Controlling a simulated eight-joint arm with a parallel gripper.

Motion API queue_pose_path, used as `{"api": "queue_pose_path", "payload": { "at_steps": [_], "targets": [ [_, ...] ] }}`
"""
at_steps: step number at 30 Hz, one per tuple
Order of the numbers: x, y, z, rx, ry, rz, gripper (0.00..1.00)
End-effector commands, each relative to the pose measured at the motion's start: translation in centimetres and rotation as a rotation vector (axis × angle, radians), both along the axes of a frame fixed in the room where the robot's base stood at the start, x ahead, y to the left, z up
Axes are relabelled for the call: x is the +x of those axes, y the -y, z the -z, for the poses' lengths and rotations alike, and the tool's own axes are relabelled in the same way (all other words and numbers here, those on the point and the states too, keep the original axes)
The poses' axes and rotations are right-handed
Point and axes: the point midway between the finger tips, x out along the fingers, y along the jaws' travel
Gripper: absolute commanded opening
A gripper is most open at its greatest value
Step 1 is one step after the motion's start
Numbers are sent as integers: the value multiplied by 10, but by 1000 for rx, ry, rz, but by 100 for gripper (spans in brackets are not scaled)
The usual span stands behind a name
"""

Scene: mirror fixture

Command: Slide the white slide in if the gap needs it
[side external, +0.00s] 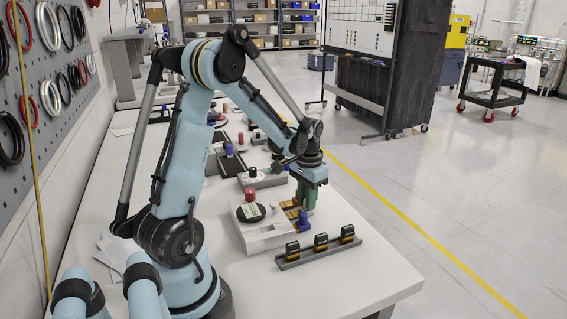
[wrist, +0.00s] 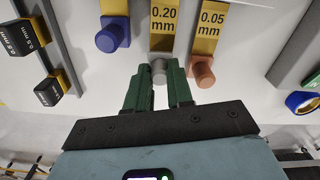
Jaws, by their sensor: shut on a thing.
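In the wrist view, the green fingers of my gripper (wrist: 158,84) are shut on a pale grey-white knob (wrist: 158,68) at the end of the slide marked 0.20 mm (wrist: 164,18). To its left is a slide with a blue knob (wrist: 108,42). To its right is a slide marked 0.05 mm (wrist: 210,20) with a copper knob (wrist: 201,75). In the side external view, my gripper (side external: 306,207) is down at the right side of the white fixture (side external: 262,238), which carries a black round dial (side external: 251,212) and a red knob (side external: 250,194). The gap itself cannot be made out.
A grey rail (side external: 318,254) with three black-and-yellow blocks stands in front of the fixture. Other fixtures (side external: 262,180) stand farther back along the white bench (side external: 350,285). The bench's near right corner is clear.

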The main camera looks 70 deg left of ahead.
Motion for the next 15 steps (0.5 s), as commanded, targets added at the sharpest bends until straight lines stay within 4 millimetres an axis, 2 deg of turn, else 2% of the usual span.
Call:
{"api": "queue_pose_path", "payload": {
  "at_steps": [9, 15],
  "targets": [
    [-37, 0, 0, -1, -1, -3, 0],
    [-40, 0, 0, 0, -5, -1, 0]
  ]
}}
